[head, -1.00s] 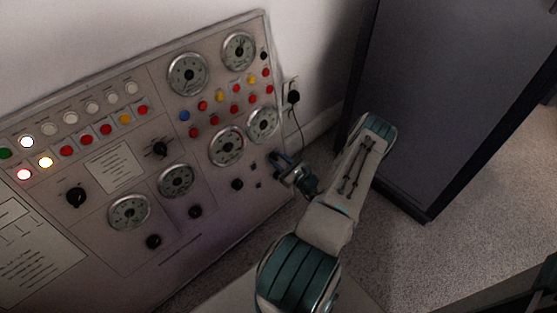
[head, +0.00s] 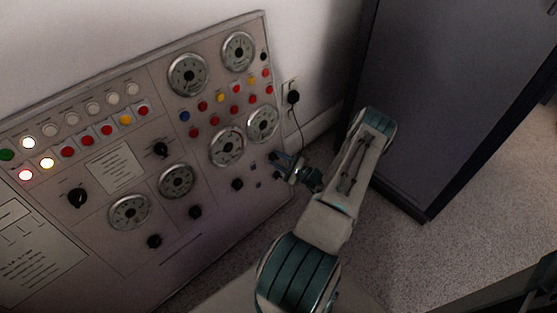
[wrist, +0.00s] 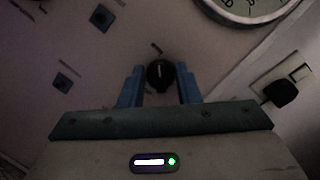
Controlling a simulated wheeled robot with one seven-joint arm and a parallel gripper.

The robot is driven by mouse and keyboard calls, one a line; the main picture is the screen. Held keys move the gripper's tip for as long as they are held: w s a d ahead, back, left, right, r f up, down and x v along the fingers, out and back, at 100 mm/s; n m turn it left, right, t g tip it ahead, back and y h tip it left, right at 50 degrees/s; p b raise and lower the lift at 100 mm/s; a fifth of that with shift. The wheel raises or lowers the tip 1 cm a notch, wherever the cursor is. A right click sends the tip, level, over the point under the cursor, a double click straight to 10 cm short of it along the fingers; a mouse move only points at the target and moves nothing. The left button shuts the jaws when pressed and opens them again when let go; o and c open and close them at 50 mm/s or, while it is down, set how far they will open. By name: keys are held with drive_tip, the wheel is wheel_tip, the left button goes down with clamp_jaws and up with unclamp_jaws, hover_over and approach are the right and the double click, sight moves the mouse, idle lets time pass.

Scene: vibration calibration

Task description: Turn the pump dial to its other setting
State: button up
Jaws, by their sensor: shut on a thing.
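The pump dial (wrist: 160,75) is a round black knob with a pale pointer line, seen in the wrist view on the grey panel. The line runs nearly up and down in that view. A short dark mark is on the panel just above it. The two blue fingers of my gripper (wrist: 160,88) are on either side of the knob, shut on it. In the head view my gripper (head: 284,162) is at the panel's lower right edge, and its fingers and wrist largely hide the dial.
The panel (head: 182,238) carries gauges, lamps, coloured buttons and other black knobs, such as one (head: 238,184) left of my gripper. A wall socket with a black plug (head: 293,97) and cable is close by. A dark cabinet (head: 440,90) stands at right.

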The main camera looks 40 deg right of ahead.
idle(0.4)
drive_tip(key=o, duration=1)
drive_tip(key=shift+c, duration=0.2)
drive_tip(key=p+v, duration=0.2)
drive_tip(key=v, duration=1.1)
drive_tip(key=shift+s+p, duration=0.3)
drive_tip(key=shift+s, duration=0.1)
drive_tip(key=shift+d, duration=0.1)
